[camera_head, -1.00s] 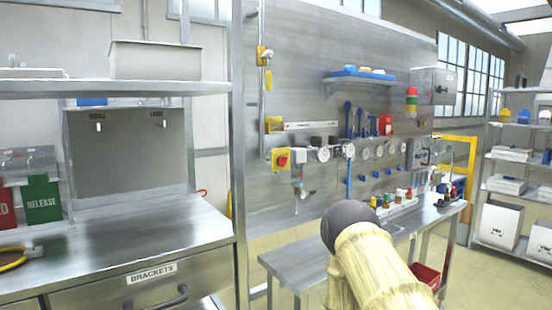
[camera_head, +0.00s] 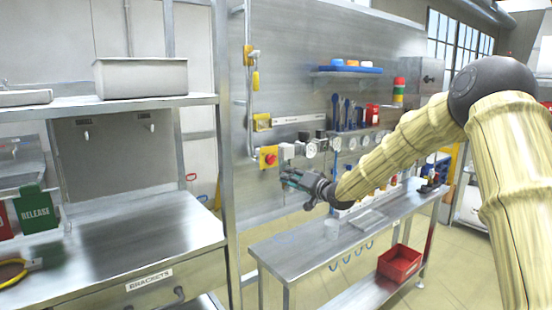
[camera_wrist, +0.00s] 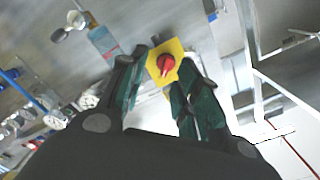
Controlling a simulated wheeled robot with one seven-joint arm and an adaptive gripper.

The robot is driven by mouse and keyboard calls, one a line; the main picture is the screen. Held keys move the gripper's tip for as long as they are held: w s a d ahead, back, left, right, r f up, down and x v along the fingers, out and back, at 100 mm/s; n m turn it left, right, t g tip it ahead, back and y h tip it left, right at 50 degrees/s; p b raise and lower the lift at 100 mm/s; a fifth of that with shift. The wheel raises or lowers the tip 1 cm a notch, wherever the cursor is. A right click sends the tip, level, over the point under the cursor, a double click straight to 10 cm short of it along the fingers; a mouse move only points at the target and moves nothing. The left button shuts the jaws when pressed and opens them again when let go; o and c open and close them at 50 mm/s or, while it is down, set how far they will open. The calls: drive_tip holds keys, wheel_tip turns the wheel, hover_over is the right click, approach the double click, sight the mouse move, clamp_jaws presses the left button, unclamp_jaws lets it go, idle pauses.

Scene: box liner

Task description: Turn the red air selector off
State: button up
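The red air selector (camera_head: 269,160) is a red knob on a yellow plate, mounted on the steel wall panel. In the wrist view the red knob (camera_wrist: 166,64) shows between and beyond the tips of my two dark green fingers. My gripper (camera_head: 287,180) is just below and right of the selector in the head view, in front of the panel. In the wrist view my gripper (camera_wrist: 163,80) is open, with a gap between the fingers and nothing held. The fingers appear apart from the knob, though the exact distance is hard to tell.
A grey regulator with a bluish bowl (camera_wrist: 103,40) sits beside the selector. Gauges (camera_head: 311,150) line the panel to the right. A metal upright (camera_head: 228,150) stands left of the panel. A steel bench (camera_head: 290,250) lies below, with a red bin (camera_head: 399,264) on its lower shelf.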

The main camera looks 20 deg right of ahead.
sight(275, 160)
drive_tip(key=shift+w+a+r+p, duration=0.45)
drive_tip(key=shift+w+r+p, duration=0.25)
drive_tip(key=shift+w, duration=1.1)
drive_tip(key=shift+w+a+r+p, duration=0.5)
drive_tip(key=shift+w+p, duration=0.25)
drive_tip(key=shift+w, duration=1.05)
drive_tip(key=shift+w+a+r+p, duration=0.5)
drive_tip(key=shift+w+p, duration=0.25)
drive_tip(key=shift+w, duration=1.05)
clamp_jaws()
